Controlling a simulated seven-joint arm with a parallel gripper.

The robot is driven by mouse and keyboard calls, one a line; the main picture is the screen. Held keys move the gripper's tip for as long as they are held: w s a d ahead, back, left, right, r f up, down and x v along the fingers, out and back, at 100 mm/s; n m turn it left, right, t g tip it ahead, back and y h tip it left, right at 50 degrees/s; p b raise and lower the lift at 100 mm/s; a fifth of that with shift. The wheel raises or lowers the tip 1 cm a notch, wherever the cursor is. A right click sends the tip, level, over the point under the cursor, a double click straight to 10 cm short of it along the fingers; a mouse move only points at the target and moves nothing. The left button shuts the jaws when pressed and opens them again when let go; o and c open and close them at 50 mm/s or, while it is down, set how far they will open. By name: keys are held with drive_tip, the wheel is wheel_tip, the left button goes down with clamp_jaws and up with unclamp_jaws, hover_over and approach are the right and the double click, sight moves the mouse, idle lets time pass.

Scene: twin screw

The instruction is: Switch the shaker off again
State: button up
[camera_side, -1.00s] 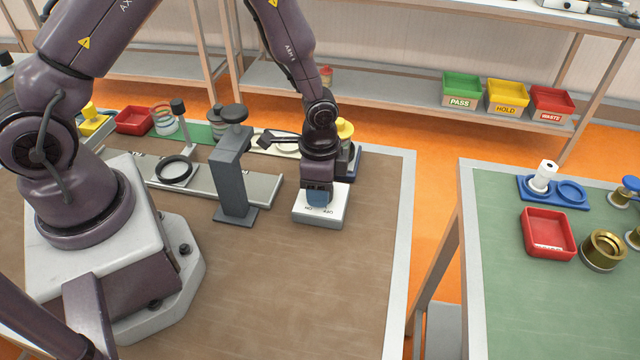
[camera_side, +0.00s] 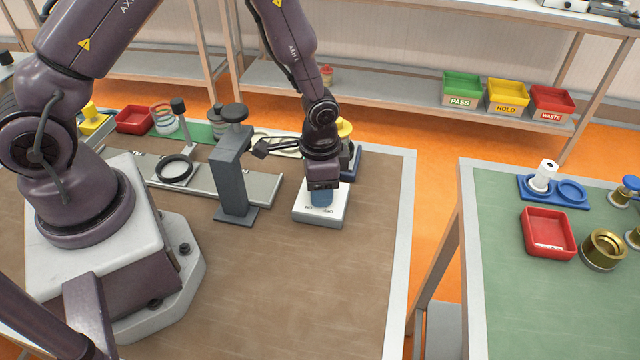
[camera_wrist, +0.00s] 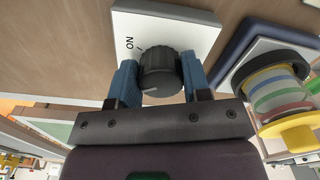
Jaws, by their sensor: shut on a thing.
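The switch box is a white block (camera_side: 319,214) with a dark top edge and printed ON and OFF marks, near the right side of the brown table. In the wrist view, its white face (camera_wrist: 188,30) shows "ON" and a short tick line beside a black ribbed knob (camera_wrist: 160,72). My gripper (camera_side: 322,198) is at the box from above. In the wrist view its two blue fingers (camera_wrist: 158,84) stand on either side of the knob and are shut on it. The OFF mark is hidden in the wrist view, and the knob is hidden in the side view.
A yellow-topped stack of coloured rings (camera_wrist: 280,95) on a dark blue base stands close beside the box. A grey post stand (camera_side: 231,180) is just left of my gripper. The brown table (camera_side: 300,290) is clear in front.

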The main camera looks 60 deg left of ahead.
drive_tip(key=o, duration=0.9)
wheel_tip(320, 180, up, 13)
drive_tip(key=shift+r, duration=0.1)
drive_tip(key=shift+s+a+r+n+t, duration=0.55)
drive_tip(key=shift+s+r+n+t, duration=0.35)
drive_tip(key=shift+s+r, duration=1.9)
drive_tip(key=shift+s+a+r+n+t, duration=0.85)
drive_tip(key=shift+s+r, duration=1.5)
drive_tip(key=shift+r, duration=1)
drive_tip(key=shift+s+a+r+n+t, duration=0.3)
drive_tip(key=shift+s+r+n+t, duration=0.6)
drive_tip(key=shift+s+r, duration=1.9)
drive_tip(key=shift+w+r, duration=0.25)
